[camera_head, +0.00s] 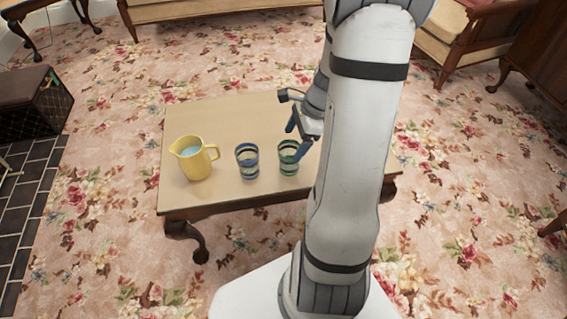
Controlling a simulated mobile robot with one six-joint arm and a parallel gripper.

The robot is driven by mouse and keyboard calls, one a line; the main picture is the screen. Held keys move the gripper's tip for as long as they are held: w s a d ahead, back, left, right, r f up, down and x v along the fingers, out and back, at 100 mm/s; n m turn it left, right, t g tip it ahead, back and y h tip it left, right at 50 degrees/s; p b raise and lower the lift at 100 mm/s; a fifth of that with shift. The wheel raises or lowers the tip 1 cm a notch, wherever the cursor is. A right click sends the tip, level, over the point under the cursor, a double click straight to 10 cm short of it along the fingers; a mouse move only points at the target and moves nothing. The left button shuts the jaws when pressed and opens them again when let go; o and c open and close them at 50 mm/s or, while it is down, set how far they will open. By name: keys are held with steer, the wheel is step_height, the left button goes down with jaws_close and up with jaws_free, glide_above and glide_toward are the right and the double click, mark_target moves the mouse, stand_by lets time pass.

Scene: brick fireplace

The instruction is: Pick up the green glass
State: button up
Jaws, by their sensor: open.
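The green glass (288,160), with green and dark bands, stands upright on the wooden table (225,120), toward its front edge. A similar glass with a blue rim (247,164) stands just to its left. My gripper (296,137) is open, with its blue fingers close to the upper right of the green glass. Nothing shows between the fingers. One finger overlaps the area by the glass rim in this view; I cannot tell whether it touches. My arm hides the right part of the table.
A yellow pitcher (194,160) with pale liquid stands on the table's left side. The table's back left is clear. A dark box-like stool (35,101) is at the far left, and a wooden armchair (460,38) is behind at the right. Floral carpet surrounds the table.

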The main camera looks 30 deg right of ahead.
mark_target(287, 158)
steer(key=shift+m, duration=0.3)
steer(key=b+x, duration=0.1)
steer(key=x, duration=0.2)
steer(key=d+b+x, duration=0.1)
steer(key=x, duration=0.1)
steer(key=b+x, duration=0.2)
steer(key=x, duration=0.1)
steer(key=shift+w+f, duration=0.1)
steer(key=shift+f, duration=0.45)
steer(key=shift+c, duration=0.3)
steer(key=c, duration=1.1)
